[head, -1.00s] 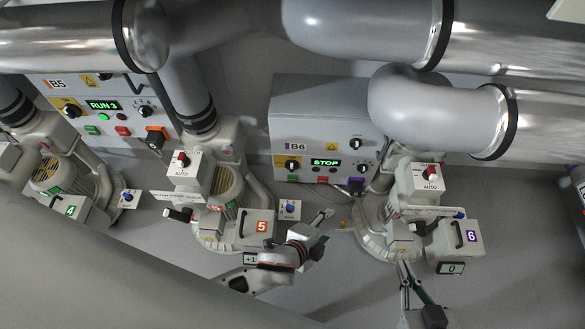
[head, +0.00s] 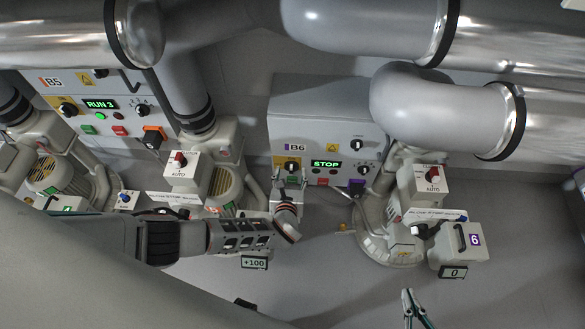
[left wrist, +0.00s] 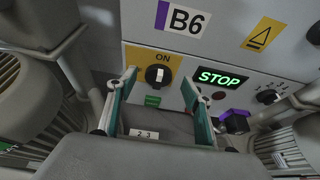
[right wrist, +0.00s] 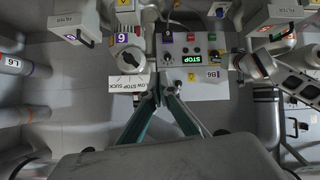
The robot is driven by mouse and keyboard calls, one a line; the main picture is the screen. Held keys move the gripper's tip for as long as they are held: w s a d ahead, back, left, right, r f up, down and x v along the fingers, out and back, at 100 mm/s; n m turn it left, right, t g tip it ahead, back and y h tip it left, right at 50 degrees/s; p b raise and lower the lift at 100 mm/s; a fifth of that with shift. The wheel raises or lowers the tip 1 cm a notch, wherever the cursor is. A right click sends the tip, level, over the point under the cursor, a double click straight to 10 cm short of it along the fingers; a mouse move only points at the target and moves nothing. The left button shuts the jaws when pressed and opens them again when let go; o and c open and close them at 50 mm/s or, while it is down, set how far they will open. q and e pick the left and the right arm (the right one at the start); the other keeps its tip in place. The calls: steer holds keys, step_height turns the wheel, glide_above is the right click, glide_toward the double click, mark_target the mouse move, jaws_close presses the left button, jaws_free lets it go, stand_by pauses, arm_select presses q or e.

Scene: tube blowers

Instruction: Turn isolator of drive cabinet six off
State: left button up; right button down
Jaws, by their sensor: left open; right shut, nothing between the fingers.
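The B6 drive cabinet (head: 330,115) has a green STOP display. Its isolator (head: 291,165) is a black rotary knob on a yellow plate at the left of its front. In the left wrist view the isolator knob (left wrist: 158,76) has a white mark pointing up towards the word ON. My left gripper (head: 289,183) is open just in front of the isolator, and its fingers (left wrist: 160,82) appear on either side of the knob; contact cannot be told. My right gripper (head: 408,294) is shut and empty at the bottom right, well away from the cabinet; its fingertips also show in the right wrist view (right wrist: 164,86).
The B5 cabinet (head: 90,85) at the left shows RUN 3. Blower 6 (head: 395,230) with its white tags stands right of my left gripper, and blower 5 (head: 225,185) stands left of it. Large pipes (head: 290,35) cross above.

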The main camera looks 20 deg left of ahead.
mark_target(291, 168)
arm_select(q)
steer(key=shift+w+a+f+b, duration=0.25)
steer(key=shift+w+f+b, duration=0.1)
steer(key=shift+w+f, duration=0.4)
steer(key=shift+w+a, duration=0.1)
steer(key=shift+w, duration=0.25)
steer(key=shift+w+r, duration=0.15)
steer(key=shift+w, duration=0.1)
arm_select(e)
steer(key=shift+w+a+r+y, duration=0.25)
steer(key=shift+a+r+y, duration=0.05)
steer(key=shift+a, duration=0.4)
arm_select(q)
steer(key=c, duration=1.1)
steer(key=shift+c, duration=0.2)
